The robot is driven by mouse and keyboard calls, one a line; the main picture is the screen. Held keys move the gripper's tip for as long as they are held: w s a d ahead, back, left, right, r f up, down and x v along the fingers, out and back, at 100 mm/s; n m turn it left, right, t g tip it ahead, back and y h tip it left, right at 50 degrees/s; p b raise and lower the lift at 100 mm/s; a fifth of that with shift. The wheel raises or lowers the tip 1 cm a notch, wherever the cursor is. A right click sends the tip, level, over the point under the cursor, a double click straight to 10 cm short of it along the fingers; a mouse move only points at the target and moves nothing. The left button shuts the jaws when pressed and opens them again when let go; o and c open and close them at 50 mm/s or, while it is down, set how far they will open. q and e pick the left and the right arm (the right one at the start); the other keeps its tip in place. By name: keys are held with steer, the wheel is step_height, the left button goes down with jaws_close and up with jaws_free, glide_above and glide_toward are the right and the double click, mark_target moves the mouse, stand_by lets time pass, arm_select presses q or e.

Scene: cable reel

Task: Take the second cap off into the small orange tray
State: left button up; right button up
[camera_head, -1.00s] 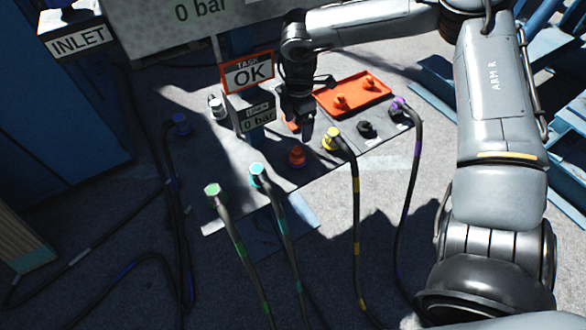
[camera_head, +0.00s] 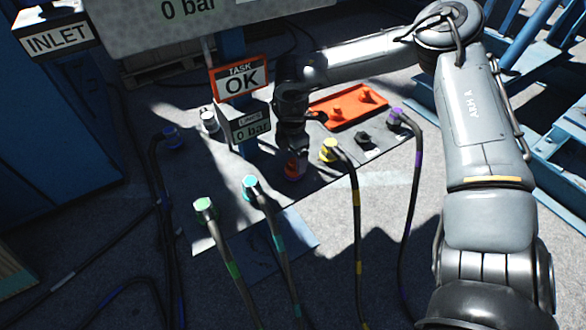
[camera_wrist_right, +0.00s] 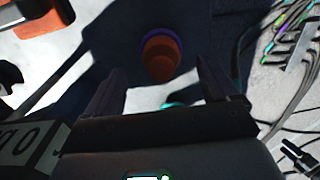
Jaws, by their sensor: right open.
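An orange cap (camera_head: 293,171) sits on the dark panel, between the cyan and yellow plugs. My right gripper (camera_head: 291,150) hangs pointing down just over this cap. In the right wrist view the cap (camera_wrist_right: 160,56), with a purple-blue ring around it, shows between and ahead of the two spread fingers (camera_wrist_right: 163,82), which are open and empty. The orange tray (camera_head: 371,107) lies at the panel's back right, with two small orange pieces in it. My left gripper is out of view.
Green (camera_head: 204,205), cyan (camera_head: 250,184), yellow (camera_head: 328,148) and purple (camera_head: 396,116) plugs with trailing cables stand around the cap. A black fitting (camera_head: 363,138) sits between yellow and purple.

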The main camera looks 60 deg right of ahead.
mark_target(293, 160)
step_height(293, 160, down, 4)
steer(key=shift+s+r+b, duration=0.1)
steer(key=shift+s+b, duration=0.05)
steer(key=shift+b, duration=0.7)
steer(key=shift+c, duration=0.8)
steer(key=c, duration=1.1)
steer(key=shift+r, duration=0.2)
